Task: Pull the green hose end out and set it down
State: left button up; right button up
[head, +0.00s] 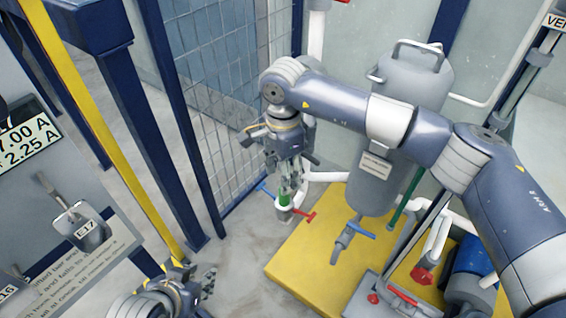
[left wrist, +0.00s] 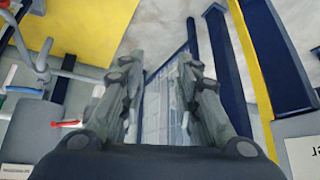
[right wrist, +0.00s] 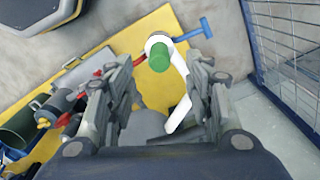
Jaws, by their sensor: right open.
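The green hose end (head: 284,200) sits in the mouth of a white pipe (head: 287,213), beside the yellow platform. My left gripper (head: 205,282) is low at the bottom left of the head view. Its fingers (left wrist: 158,62) stand apart with nothing between them.
A blue handle (head: 265,190) and a red handle (head: 300,215) flank the pipe mouth. A grey tank (head: 385,140) stands on the yellow platform (head: 310,255). A mesh fence (head: 215,100) is behind to the left. Bare floor (head: 235,265) lies in front.

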aim_at(284, 200)
notch_tip(284, 200, down, 5)
jog(key=shift+f+b, duration=0.1)
jog(key=shift+b, duration=0.3)
pick_arm(q)
jog(key=w+d+r+t, duration=0.1)
jog(key=w+r+t, duration=0.2)
jog(key=w, duration=0.2)
jog(key=shift+d+h, duration=0.4)
pick_arm(e)
jog(key=shift+f, duration=0.6)
pick_arm(q)
jog(key=shift+w+r, duration=0.1)
pick_arm(e)
jog(key=shift+c, duration=0.6)
grip_shut()
pick_arm(q)
jog(key=shift+w+d+r, duration=0.15)
jog(key=shift+w+r, duration=0.2)
jog(key=shift+w, duration=0.05)
pick_arm(e)
jog(key=shift+r, duration=0.1)
pick_arm(q)
jog(key=shift+w+d+r+t, duration=0.1)
jog(key=shift+w+r+t, duration=0.1)
jog(key=shift+t, duration=0.2)
